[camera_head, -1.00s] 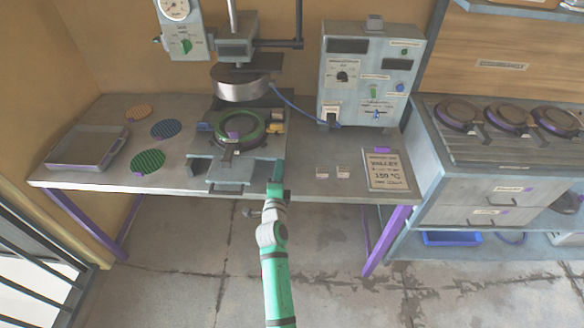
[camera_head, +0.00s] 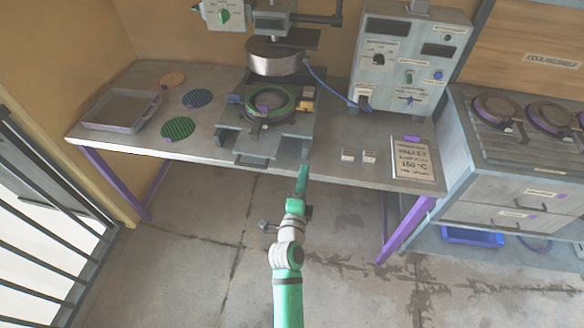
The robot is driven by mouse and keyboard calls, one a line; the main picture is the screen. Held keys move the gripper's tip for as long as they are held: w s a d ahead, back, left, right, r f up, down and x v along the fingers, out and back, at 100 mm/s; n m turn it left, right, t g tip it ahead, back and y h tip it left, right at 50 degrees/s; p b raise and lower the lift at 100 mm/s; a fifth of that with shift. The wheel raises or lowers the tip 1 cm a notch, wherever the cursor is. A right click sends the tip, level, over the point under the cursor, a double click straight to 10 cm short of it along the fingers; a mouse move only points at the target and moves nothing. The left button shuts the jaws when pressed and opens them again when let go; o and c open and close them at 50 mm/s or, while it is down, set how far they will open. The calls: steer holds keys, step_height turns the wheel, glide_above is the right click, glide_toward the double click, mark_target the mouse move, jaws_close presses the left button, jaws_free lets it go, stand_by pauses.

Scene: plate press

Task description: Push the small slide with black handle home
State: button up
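The small slide (camera_head: 258,146) is a grey plate at the front of the press, below the round ring with a green rim (camera_head: 267,104). Its dark handle (camera_head: 252,161) is at its front, close to the table's front edge. My gripper (camera_head: 303,172) is a small teal shape at the end of my arm, in front of the table edge and to the right of the handle. It looks apart from the slide. Its fingers are too small and overlapped to show whether they are open or shut.
The metal press head (camera_head: 274,56) hangs above the ring. A control box (camera_head: 408,60), two small blocks (camera_head: 348,155) and a printed sign (camera_head: 412,158) are to the right. Colored discs (camera_head: 178,128) and a tray (camera_head: 121,110) are to the left. Floor before the table is clear.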

mark_target(250, 166)
steer(key=o, duration=1.5)
steer(key=a+n, duration=0.2)
steer(key=a, duration=0.1)
steer(key=a+f+n, duration=0.1)
steer(key=a+n, duration=0.4)
steer(key=shift+s+a+f+y, duration=0.15)
steer(key=shift+s+a+y, duration=0.15)
steer(key=shift+a+y, duration=0.1)
steer(key=shift+o, duration=0.7)
steer(key=s+a+r+n, duration=0.1)
steer(key=s+a+n, duration=0.2)
steer(key=a+n, duration=0.7)
steer(key=shift+s+a+n, duration=0.15)
steer(key=shift+s+n, duration=0.05)
steer(key=shift+n, duration=0.2)
steer(key=x, duration=1)
steer(key=shift+w+r, duration=0.15)
steer(key=shift+w, duration=0.2)
steer(key=shift+c, duration=0.3)
